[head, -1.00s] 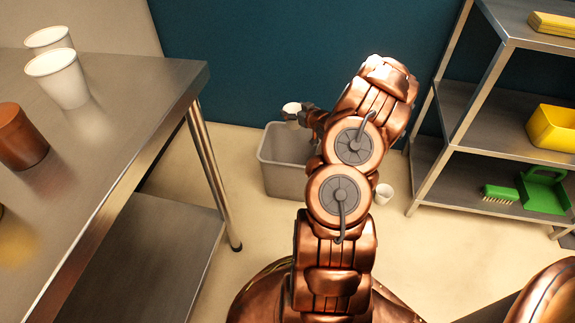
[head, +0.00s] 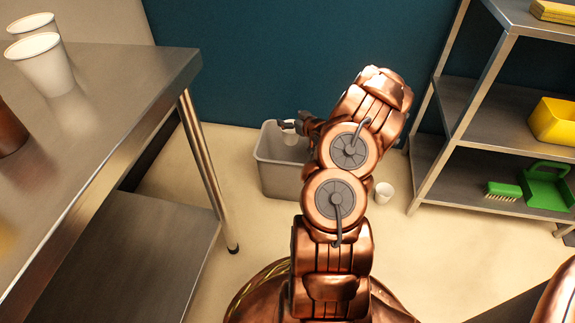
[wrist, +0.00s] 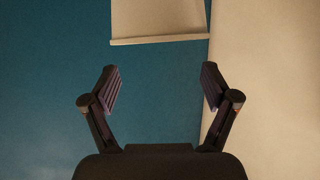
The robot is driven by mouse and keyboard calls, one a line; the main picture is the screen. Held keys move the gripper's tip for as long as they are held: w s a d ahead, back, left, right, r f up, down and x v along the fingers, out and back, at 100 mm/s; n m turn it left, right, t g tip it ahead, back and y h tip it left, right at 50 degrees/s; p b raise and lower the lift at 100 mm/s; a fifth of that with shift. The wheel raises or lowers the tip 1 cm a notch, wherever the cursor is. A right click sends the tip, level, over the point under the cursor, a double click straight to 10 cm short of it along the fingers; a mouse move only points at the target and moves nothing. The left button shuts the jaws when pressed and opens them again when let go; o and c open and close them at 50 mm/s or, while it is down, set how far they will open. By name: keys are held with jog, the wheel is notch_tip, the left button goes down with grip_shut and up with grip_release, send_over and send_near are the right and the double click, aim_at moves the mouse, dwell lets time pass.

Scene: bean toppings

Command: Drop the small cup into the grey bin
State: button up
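A small white cup (head: 291,136) shows at the mouth of the grey bin (head: 282,179), just under my gripper (head: 288,124) in the head view. Whether it is falling or resting on something inside, I cannot tell. In the wrist view my gripper (wrist: 160,88) is open, its two fingers wide apart with no cup between them. Another small white cup (head: 384,193) stands on the floor right of the bin. My arm hides the bin's right side.
A steel table (head: 130,75) on the left holds larger white cups (head: 42,64) and a brown container (head: 10,132). A shelf rack (head: 500,115) on the right holds a yellow bin (head: 555,122), a brush (head: 503,190) and a green dustpan (head: 547,185).

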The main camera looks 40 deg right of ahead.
jog(key=shift+o, duration=0.8)
jog(key=v, duration=1.2)
